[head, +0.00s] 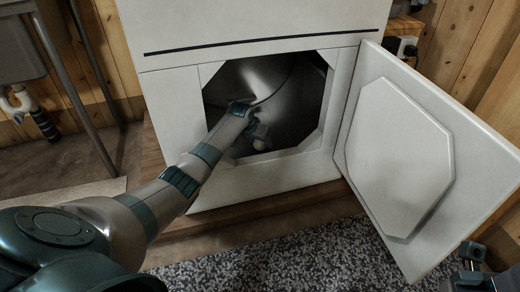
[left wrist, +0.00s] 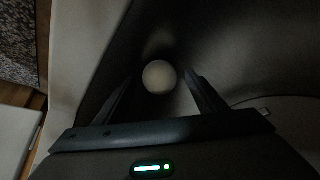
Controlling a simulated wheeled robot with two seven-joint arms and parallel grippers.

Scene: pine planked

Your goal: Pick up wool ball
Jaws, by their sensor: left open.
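The wool ball (left wrist: 159,77) is a small pale round ball lying inside the dark metal drum of a dryer. My left gripper (head: 258,132) reaches through the dryer opening. In the left wrist view my left gripper (left wrist: 158,88) is open, with a dark finger on each side of the ball, which appears between or just beyond the fingertips. I cannot tell whether they touch it. My right gripper (head: 472,262) shows only partly at the lower right edge of the head view.
The white dryer (head: 260,190) has an opening with angled corners around my left arm. Its door (head: 425,150) hangs open to the right. A grey speckled rug (head: 300,255) lies in front. A sink basin (head: 20,45) with pipes stands at the left.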

